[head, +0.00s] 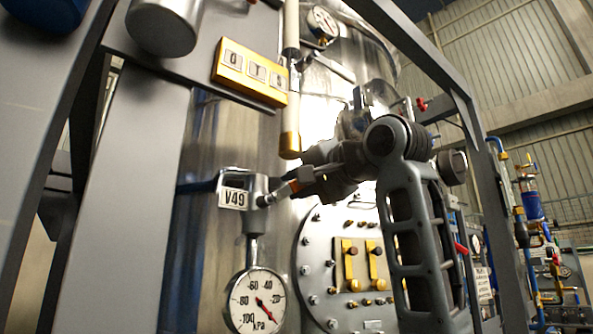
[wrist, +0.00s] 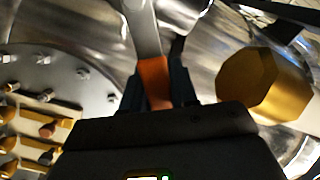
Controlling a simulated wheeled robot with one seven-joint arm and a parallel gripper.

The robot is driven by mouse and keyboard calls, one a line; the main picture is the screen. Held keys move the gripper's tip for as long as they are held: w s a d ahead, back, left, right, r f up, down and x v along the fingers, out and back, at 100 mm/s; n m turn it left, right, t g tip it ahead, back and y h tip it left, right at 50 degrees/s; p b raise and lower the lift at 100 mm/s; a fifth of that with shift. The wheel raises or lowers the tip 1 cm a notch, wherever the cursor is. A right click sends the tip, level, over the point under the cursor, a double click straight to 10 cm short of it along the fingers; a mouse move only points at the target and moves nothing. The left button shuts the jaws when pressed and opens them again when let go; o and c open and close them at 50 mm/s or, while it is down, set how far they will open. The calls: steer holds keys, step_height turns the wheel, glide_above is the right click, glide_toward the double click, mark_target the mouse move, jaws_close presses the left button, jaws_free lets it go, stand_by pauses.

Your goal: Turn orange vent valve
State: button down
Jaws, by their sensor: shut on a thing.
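The orange vent valve handle (wrist: 155,82) shows in the wrist view between the dark fingers of my gripper (wrist: 158,92), which is shut on it. A grey metal lever (wrist: 142,25) runs up from the orange part. In the head view my gripper (head: 298,182) reaches left to the valve stem (head: 268,199), beside the tag marked V49 (head: 233,199). Only a small orange-red bit shows at the fingertips there; my gripper hides the rest of the handle.
A round pressure gauge (head: 256,302) hangs below the valve. A yellow-ended pipe (head: 290,140) stands just above my gripper, and its end (wrist: 262,85) is close on the right in the wrist view. A bolted flange with yellow fittings (head: 362,265) is below. Grey frame posts (head: 130,180) stand left.

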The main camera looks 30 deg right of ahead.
steer(key=shift+w+d+f+m+p, duration=0.1)
steer(key=shift+d+f+m+p, duration=0.15)
steer(key=shift+f+m, duration=0.7)
steer(key=shift+d+f+m+p, duration=0.2)
steer(key=shift+f+m, duration=0.3)
steer(key=shift+m, duration=0.8)
steer(key=shift+w+d+f+m+p, duration=0.15)
steer(key=shift+d+f+m, duration=0.1)
steer(key=shift+f+m, duration=0.7)
steer(key=shift+s+r+m, duration=0.1)
steer(key=shift+m, duration=0.2)
steer(key=c, duration=1)
jaws_free()
steer(key=shift+r, duration=0.1)
steer(key=shift+o, duration=0.2)
steer(key=shift+s, duration=0.15)
steer(key=s+d+b, duration=0.1)
steer(key=s, duration=0.6)
steer(key=shift+s+d+b, duration=0.2)
steer(key=shift+d+b, duration=0.05)
steer(key=shift+b, duration=0.15)
